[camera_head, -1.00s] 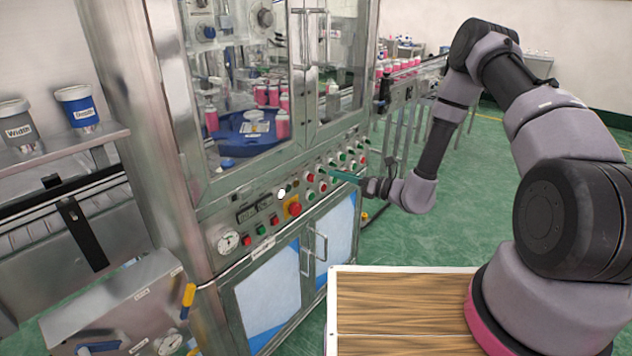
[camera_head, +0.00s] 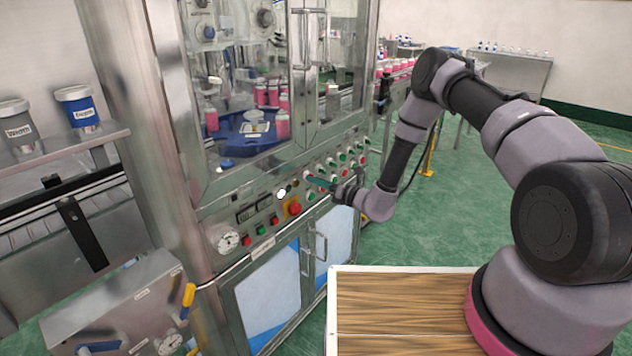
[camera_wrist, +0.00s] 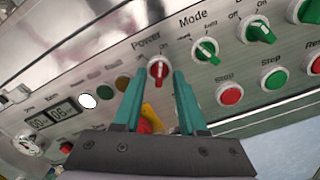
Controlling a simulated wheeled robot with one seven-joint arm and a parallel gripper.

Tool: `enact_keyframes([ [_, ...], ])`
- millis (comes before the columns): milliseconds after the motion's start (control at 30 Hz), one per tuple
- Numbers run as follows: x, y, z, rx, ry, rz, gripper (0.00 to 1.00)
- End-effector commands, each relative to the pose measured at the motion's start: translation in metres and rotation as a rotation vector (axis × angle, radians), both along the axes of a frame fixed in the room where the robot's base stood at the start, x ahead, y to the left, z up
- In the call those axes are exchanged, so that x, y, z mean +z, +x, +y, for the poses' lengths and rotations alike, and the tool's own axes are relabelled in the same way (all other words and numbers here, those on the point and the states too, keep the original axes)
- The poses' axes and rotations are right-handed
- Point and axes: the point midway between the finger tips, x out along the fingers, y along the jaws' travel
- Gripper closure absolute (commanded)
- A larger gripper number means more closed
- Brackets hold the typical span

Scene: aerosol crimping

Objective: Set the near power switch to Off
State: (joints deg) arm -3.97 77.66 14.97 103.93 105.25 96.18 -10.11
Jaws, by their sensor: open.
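The power switch, a red rotary knob (camera_wrist: 158,70) under the label "Power", is on the sloping steel panel in the wrist view. Its handle stands roughly upright in that picture; its small position marks are hard to read. My gripper (camera_wrist: 159,78) is open, with its two teal fingers pointing at the panel. The knob shows between the fingertips, and I cannot tell whether they touch it. In the head view my gripper (camera_head: 309,179) is close to the panel front, and I cannot make out the power knob there.
To the right are the green Mode switch (camera_wrist: 205,51), another green switch (camera_wrist: 258,30), a red Stop button (camera_wrist: 229,94) and a green button (camera_wrist: 273,78). A red emergency button (camera_head: 294,208) on yellow sits below. Glass doors rise above the panel.

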Motion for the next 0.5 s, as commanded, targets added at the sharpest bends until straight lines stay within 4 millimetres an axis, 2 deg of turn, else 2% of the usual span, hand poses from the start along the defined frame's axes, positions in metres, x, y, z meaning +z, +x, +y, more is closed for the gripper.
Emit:
enact_keyframes([
  [333,0.0001,0.0028,0.0044,0.001,0.000,0.000,0.59],
  [367,0.0001,0.0028,0.0043,0.001,0.000,0.000,0.66],
  [433,0.0000,0.0026,0.0043,0.001,0.000,0.000,0.93],
  [467,0.0001,0.0026,0.0043,0.001,0.000,0.000,1.00],
  [500,0.0001,0.0027,0.0042,0.001,0.000,0.000,1.00],
])
